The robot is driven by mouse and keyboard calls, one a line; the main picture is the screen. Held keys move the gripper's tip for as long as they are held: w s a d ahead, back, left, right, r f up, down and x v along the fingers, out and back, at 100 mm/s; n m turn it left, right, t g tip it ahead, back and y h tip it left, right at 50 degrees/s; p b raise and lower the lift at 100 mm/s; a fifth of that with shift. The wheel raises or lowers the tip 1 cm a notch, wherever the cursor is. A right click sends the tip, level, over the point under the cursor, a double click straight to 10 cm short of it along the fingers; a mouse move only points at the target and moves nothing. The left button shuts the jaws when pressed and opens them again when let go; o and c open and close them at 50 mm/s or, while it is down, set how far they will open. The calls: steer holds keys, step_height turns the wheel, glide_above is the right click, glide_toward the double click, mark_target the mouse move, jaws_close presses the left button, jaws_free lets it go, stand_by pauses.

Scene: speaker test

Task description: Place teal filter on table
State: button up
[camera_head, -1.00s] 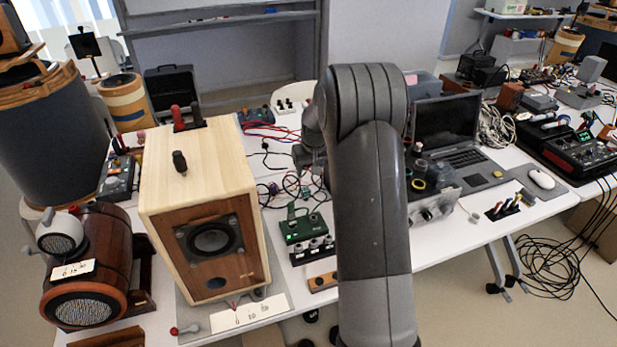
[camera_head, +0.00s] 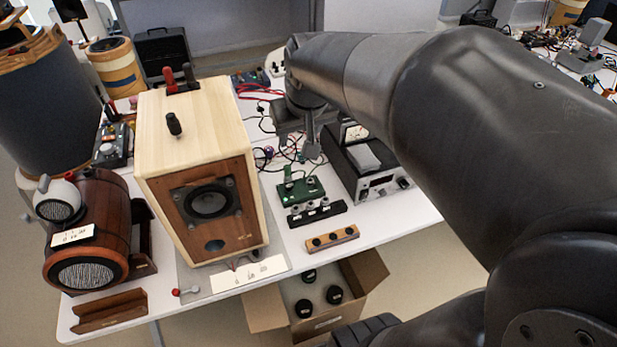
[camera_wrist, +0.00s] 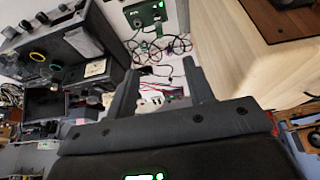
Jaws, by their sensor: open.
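The teal filter, a small green box (camera_head: 301,190) with terminals along its front, sits on the white table (camera_head: 220,285), right of the wooden speaker. My gripper (camera_head: 298,147) is above the table behind the filter, over loose cables. In the wrist view its two fingers (camera_wrist: 160,88) are spread apart with nothing between them. The filter is apart from the fingers.
The tall wooden speaker (camera_head: 212,203) stands close left of the filter. A dark instrument (camera_head: 375,190) stands close right. A black terminal strip (camera_head: 317,214) and a wooden strip (camera_head: 332,238) lie in front. An open cardboard box (camera_head: 362,283) is below the table edge.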

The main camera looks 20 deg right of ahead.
steer(key=s+a, duration=0.2)
steer(key=s, duration=1.2)
steer(key=shift+s+a+f+t, duration=0.2)
steer(key=shift+s+f+t, duration=0.05)
steer(key=shift+s+t, duration=0.15)
